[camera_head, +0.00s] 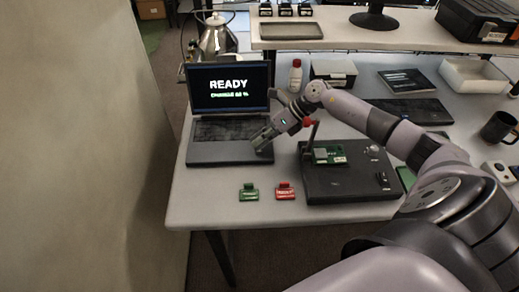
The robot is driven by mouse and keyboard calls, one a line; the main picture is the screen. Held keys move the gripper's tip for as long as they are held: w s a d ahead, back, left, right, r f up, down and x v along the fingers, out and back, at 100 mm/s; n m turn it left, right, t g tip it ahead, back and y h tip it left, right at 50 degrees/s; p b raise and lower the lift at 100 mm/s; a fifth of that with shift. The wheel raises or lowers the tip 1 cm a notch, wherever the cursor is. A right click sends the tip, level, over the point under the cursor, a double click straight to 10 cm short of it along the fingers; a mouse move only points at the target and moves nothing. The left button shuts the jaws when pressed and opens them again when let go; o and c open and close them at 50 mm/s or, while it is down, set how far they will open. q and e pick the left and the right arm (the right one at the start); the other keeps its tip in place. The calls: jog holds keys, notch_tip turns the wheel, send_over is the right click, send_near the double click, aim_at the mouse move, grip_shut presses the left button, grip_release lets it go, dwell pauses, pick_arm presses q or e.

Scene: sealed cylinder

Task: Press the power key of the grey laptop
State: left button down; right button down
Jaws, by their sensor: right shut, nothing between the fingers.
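The grey laptop (215,152) stands open at the left end of the table. Its dark screen (228,88) is lit and reads "READY" with a smaller, blurred green line below. My right gripper (259,146) is shut and empty, with its fingertips at the right side of the laptop's keyboard deck. I cannot tell whether the tips touch the deck. The power key is not distinguishable; the gripper may cover part of that side. My left gripper is not in view.
A black box with a green circuit board (329,155) stands right of the laptop. Green (248,193) and red (285,191) tags lie near the front edge. A white bottle (296,76) stands behind. A black mug (497,127) is far right.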

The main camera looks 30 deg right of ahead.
jog(key=shift+r, duration=0.65)
jog(key=shift+r+p, duration=0.1)
jog(key=shift+p, duration=0.2)
jog(key=shift+r+p, duration=1.75)
jog(key=shift+r, duration=1.15)
